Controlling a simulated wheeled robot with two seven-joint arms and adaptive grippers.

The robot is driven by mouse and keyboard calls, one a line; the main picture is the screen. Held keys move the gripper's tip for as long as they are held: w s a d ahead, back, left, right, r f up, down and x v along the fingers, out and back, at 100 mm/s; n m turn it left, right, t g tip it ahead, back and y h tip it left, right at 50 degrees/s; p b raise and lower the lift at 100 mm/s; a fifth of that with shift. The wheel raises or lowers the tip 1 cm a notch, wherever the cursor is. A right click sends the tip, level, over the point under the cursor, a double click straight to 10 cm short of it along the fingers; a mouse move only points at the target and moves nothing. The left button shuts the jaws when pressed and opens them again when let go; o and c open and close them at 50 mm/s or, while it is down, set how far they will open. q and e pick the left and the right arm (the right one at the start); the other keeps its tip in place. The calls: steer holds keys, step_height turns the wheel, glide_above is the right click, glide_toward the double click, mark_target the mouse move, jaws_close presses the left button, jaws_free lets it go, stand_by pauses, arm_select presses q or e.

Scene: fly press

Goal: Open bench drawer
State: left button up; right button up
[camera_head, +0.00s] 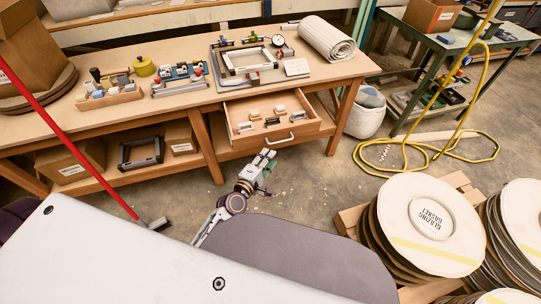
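The bench drawer (250,139) is pulled out from under the wooden workbench (184,112). Its inside shows, with several small light and dark parts lying in it. A pale bow handle (278,140) is on its front. My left gripper (266,155) is just in front of and below the drawer front, near the left end of the handle. It looks apart from the handle, though a light touch cannot be ruled out. Its fingers are too small to tell open from shut. My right gripper is not in view.
Clamps, a frame and a paper roll (327,39) lie on the bench. A red pole (65,135) leans at left. Stacked round discs (428,222) stand on a pallet at lower right. A yellow hose (430,150) lies on the floor. Floor before the drawer is mostly clear.

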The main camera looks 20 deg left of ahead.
arm_select(q)
steer(key=shift+v, duration=0.85)
